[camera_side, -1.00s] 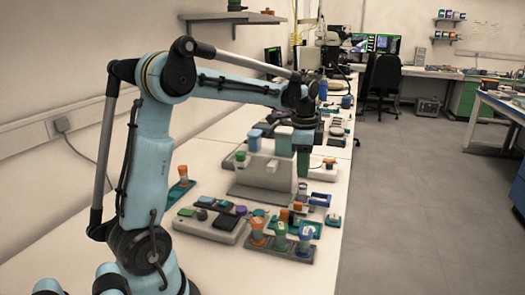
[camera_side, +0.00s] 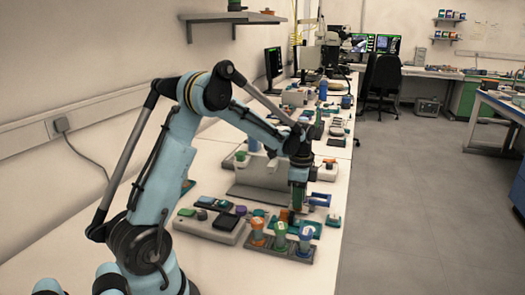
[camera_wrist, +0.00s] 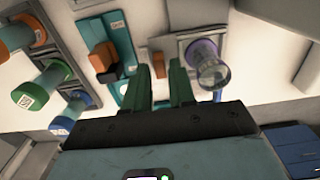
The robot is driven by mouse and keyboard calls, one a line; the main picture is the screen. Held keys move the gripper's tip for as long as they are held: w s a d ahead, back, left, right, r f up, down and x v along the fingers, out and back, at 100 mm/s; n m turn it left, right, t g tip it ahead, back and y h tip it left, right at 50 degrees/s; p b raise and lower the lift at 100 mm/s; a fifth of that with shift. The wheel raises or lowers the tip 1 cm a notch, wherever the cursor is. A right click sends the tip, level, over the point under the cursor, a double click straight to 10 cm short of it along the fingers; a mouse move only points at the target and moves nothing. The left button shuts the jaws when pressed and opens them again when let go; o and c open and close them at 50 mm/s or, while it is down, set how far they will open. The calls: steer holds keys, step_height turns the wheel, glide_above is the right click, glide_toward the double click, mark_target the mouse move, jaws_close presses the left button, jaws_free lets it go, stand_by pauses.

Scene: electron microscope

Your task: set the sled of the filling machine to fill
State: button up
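A teal plate (camera_wrist: 115,45) carrying an orange block (camera_wrist: 103,56) with a dark bar fills the middle left of the wrist view. Beside it, a grey holder (camera_wrist: 192,47) bears a clear cylinder (camera_wrist: 208,65) with a purple ring and another orange block (camera_wrist: 158,64). I cannot tell for sure which part is the sled of the filling machine. My gripper (camera_wrist: 167,78) is open and empty, its two green fingers apart near the lower edge of the grey holder. In the side view my gripper (camera_side: 294,212) is low behind the vial rack and hides parts there.
A grey rack (camera_side: 277,252) with orange, green and blue capped vials stands close in front. A control box (camera_side: 209,224) with coloured buttons lies to the left. The table's front left is clear.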

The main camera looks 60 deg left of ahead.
steer(key=shift+f, duration=0.8)
steer(key=shift+c, duration=0.3)
jaws_close()
